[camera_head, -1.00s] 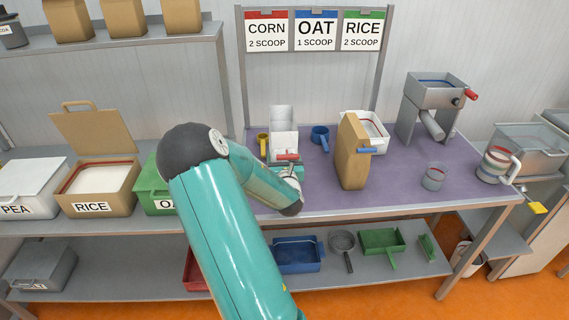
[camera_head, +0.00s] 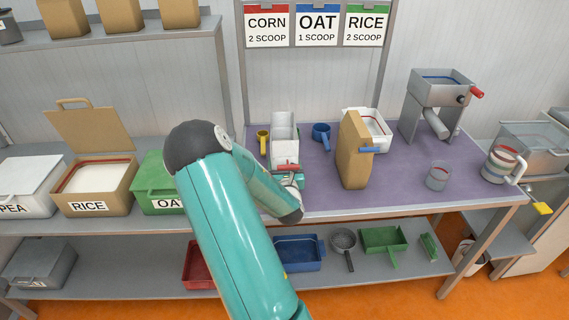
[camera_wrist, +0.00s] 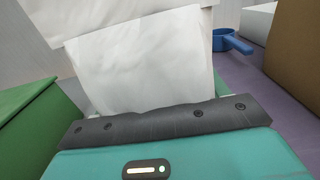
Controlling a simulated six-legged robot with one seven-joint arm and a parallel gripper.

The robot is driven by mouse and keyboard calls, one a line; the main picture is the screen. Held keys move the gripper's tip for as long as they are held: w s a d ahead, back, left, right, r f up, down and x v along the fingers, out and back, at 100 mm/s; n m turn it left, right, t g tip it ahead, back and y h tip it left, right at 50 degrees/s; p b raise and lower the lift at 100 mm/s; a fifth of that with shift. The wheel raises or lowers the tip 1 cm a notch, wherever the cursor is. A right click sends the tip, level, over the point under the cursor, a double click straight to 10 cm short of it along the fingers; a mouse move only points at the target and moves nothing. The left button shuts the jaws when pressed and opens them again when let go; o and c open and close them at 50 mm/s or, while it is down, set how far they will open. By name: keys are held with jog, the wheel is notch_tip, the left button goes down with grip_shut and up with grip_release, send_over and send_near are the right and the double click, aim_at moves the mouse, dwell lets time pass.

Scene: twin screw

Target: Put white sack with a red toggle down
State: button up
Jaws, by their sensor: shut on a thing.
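The white sack (camera_head: 284,130) with a red toggle (camera_head: 287,167) stands upright at the left part of the purple-topped counter. My gripper (camera_head: 288,180) is at its near side and is shut on it, the toggle showing just above my gripper. In the wrist view the sack (camera_wrist: 140,60) rises pale and upright beyond the dark edge of my gripper (camera_wrist: 165,118). The fingertips are hidden, and I cannot tell whether the sack's base touches the counter.
A yellow scoop (camera_head: 263,141) is left of the sack, and a blue scoop (camera_head: 321,133) is right of it. A tan sack with a blue toggle (camera_head: 353,155) stands farther right. The green OAT bin (camera_head: 158,185) is at left.

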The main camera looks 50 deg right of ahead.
jog(key=o, duration=1.1)
jog(key=shift+f, duration=0.15)
jog(key=shift+c, duration=0.2)
jog(key=shift+s+a, duration=0.1)
jog(key=shift+a, duration=0.05)
jog(key=v, duration=1.1)
jog(key=shift+s+a, duration=0.2)
jog(key=shift+s, duration=0.05)
jog(key=shift+w, duration=0.1)
